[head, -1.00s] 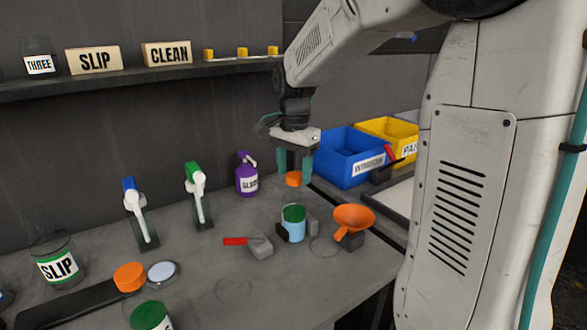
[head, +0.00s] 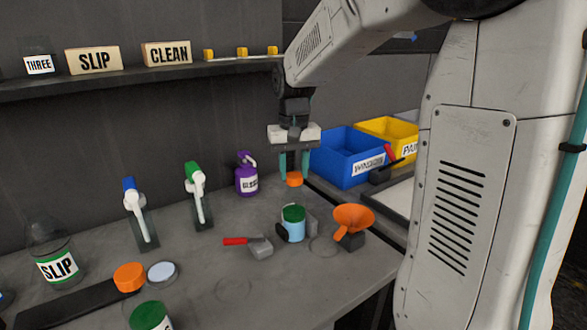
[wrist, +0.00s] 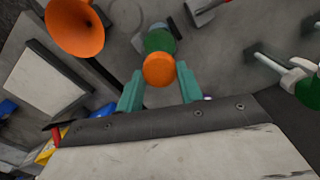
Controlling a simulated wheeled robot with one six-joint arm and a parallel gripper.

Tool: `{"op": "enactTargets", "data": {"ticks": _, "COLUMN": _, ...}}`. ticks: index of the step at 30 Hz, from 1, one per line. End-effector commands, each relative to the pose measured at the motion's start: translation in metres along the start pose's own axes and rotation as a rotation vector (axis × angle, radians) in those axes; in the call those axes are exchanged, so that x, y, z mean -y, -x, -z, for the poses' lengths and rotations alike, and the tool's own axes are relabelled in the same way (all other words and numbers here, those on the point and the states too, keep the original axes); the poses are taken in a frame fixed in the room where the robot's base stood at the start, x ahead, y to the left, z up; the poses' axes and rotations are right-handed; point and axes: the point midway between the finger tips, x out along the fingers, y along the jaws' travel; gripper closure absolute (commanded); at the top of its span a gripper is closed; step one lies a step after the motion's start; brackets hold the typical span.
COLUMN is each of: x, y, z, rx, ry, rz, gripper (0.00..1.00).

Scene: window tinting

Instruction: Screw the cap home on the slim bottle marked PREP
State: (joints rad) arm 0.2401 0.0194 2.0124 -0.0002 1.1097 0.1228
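My gripper (head: 294,178) points straight down above the back of the bench, its two teal fingers on either side of an orange cap (head: 294,180). In the wrist view the cap (wrist: 159,69) sits between the fingertips, and they look closed on it. No bottle shows under the cap in the head view. I can read no PREP mark. A small light-blue container (head: 293,231) with a green top stands upright in front of the gripper, beside a grey block. The green top also shows in the wrist view (wrist: 160,40), beyond the cap.
A purple bottle (head: 247,178) stands left of the gripper. An orange funnel (head: 353,218) and a red-handled tool (head: 238,241) are nearer. A blue bin (head: 347,158) is at right. Another orange lid (head: 129,277) and a SLIP jar (head: 57,267) are at front left.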

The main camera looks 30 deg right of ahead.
Motion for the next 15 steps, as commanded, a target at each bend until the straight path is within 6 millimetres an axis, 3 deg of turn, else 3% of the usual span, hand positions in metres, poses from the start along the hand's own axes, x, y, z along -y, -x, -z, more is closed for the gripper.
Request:
{"op": "enactTargets", "data": {"ticks": 8, "x": 0.0001, "y": 0.0000, "z": 0.0000, "rx": 0.000, "ry": -0.017, "rz": 0.000, "gripper": 0.92}}
{"op": "enactTargets", "data": {"ticks": 15, "x": 0.0002, "y": 0.0000, "z": 0.0000, "rx": 0.000, "ry": -0.329, "rz": 0.000, "gripper": 0.92}}
